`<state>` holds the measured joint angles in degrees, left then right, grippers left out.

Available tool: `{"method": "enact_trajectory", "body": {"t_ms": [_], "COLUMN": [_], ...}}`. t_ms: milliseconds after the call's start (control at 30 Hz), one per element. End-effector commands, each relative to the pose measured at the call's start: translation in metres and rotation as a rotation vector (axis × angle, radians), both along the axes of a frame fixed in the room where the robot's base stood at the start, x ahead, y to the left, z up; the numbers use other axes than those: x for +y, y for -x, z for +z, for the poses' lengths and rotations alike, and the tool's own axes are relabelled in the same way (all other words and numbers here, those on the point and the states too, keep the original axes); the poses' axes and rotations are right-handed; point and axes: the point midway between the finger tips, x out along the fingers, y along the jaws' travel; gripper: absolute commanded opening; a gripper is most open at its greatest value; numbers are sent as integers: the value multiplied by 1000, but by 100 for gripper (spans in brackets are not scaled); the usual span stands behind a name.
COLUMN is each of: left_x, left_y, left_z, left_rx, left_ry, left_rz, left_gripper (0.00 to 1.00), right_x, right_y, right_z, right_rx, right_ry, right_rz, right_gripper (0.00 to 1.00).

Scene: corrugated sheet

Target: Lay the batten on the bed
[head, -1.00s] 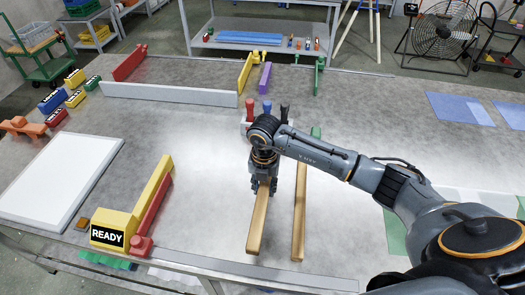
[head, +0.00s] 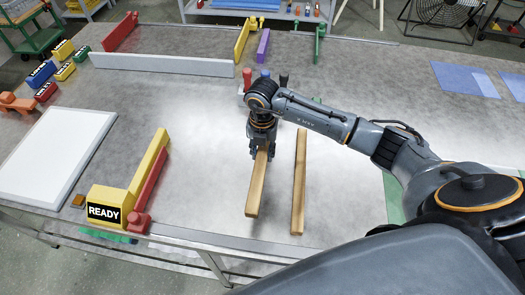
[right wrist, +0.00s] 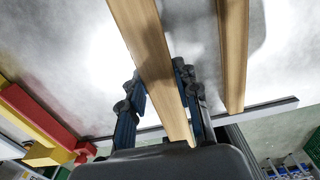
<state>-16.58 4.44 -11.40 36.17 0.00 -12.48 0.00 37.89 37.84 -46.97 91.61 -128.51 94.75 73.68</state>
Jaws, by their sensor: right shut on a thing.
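A long wooden batten (head: 257,188) is in my right gripper (head: 260,150), whose fingers stand on both sides of it. In the right wrist view the batten (right wrist: 148,40) runs between the gripper's fingers (right wrist: 158,82). Its near end looks thicker than the strip beside it, and it seems to be held a little above the grey bed (head: 205,175). Its far end is hidden by the gripper in the head view. A second wooden strip (head: 299,185) lies to its right, roughly parallel and apart. My left gripper is not in view.
A white panel (head: 58,155) lies at the left. A yellow piece with a READY sign (head: 103,212) and a red bar (head: 148,193) stand nearer. A long grey bar (head: 160,64) lies at the back left. Bare surface separates the yellow piece from the held batten.

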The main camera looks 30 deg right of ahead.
Motion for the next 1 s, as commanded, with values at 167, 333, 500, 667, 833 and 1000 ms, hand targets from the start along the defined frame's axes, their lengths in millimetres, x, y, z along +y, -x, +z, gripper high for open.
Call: {"method": "enact_trajectory", "body": {"t_ms": [167,333,500,667,833,1000], "left_x": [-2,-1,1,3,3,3], "left_y": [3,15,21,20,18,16], "left_z": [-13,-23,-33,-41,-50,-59], "left_rx": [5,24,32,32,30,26], "left_ry": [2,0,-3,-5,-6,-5], "left_rz": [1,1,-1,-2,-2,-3], "left_gripper": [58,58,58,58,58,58], "right_x": [0,0,0,0,0,0], "right_y": [0,0,0,0,0,0], "right_z": [-15,-27,-39,-51,-62,-74], "right_rx": [0,0,0,0,0,0], "right_ry": [0,0,0,0,0,0], "right_rz": [0,0,0,0,0,0], "right_gripper": [0,0,0,0,0,0]}}
